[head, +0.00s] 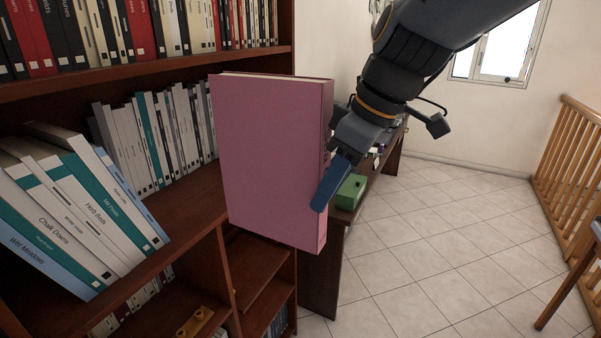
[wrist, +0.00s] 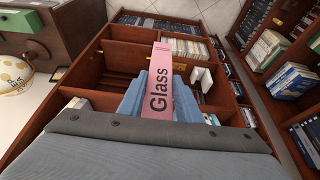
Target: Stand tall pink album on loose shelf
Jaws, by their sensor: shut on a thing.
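The tall pink album (head: 270,155) is upright in the air in front of the bookcase in the head view. My gripper (head: 332,180) is shut on its right side, the spine side; one blue finger shows against it. In the wrist view the album's pink spine (wrist: 160,85), lettered "Glass", stands between my blue fingers. The shelf (head: 185,212) at mid height holds leaning white and teal books (head: 75,205) at the left and a row of thin books (head: 150,140) behind. The album hides the right part of this shelf. I cannot tell which shelf is the loose one.
An upper shelf (head: 150,67) carries a packed row of books. Lower compartments (head: 258,270) are partly empty. A green box (head: 350,191) lies on a wooden desk behind the album. A wooden railing (head: 570,155) stands at the right; the tiled floor (head: 440,235) between is clear.

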